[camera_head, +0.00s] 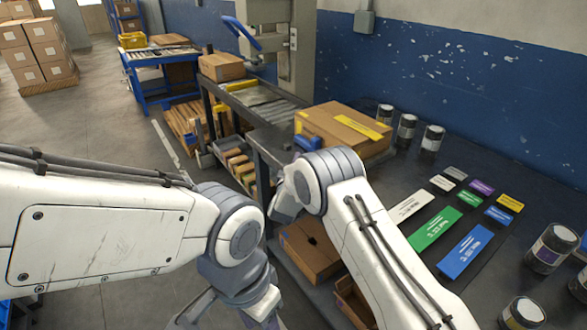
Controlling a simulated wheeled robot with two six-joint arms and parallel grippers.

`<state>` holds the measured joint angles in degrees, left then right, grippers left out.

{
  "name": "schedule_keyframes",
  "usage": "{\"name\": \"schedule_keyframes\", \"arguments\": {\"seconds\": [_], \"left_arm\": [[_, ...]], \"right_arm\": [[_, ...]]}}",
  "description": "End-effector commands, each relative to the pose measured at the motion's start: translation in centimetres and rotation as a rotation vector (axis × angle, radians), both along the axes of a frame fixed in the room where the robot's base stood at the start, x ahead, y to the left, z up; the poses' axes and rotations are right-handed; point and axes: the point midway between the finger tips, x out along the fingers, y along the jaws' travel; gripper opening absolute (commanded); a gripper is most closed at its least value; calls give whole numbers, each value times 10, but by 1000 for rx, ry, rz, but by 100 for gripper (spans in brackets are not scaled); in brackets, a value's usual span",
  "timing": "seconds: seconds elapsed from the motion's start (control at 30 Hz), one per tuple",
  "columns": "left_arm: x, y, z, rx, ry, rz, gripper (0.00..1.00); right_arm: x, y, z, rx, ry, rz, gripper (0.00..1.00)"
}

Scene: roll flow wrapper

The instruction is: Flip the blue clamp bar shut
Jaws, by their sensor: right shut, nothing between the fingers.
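A blue bar (242,33) that looks like the clamp bar sticks out, tilted, from the left side of a grey upright machine column (297,50) at the back. My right gripper (279,212) is shut and empty, in front of the dark bench, well below and nearer than the bar. It is partly hidden by its own wrist. My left gripper (222,312) is low at the bottom edge, partly cut off, so its fingers do not show clearly. Neither gripper touches the blue bar.
A cardboard box (345,130) with yellow tape lies on the bench, a small blue object (307,138) at its left. Coloured cards (435,228) and several dark jars (432,141) occupy the right side. A roller conveyor (262,103) runs below the column. Open floor lies left.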

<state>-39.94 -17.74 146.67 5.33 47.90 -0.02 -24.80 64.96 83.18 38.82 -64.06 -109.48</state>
Motion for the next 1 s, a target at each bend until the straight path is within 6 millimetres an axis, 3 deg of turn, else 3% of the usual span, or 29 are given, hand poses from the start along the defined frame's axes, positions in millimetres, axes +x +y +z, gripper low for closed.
{"name": "schedule_keyframes", "arguments": {"seconds": [0.1, 0.3, 0.77, 0.87, 1.0], "left_arm": [[0, 0, 0, 0, 0, 0, 50], [0, 0, -1, 0, 0, 0, 50], [0, 0, -1, 0, 0, 0, 50], [0, 0, -1, 0, 0, 0, 50], [0, 0, -1, 0, 0, 0, 50]], "right_arm": [[-21, 4, 0, -2, 2, 2, 0], [-43, 7, -1, -1, 2, -1, 0], [-48, 6, 0, 6, 3, 0, 0], [-46, 1, 5, 70, 34, 17, 0], [-54, -21, 17, 325, 174, 54, 0]]}}
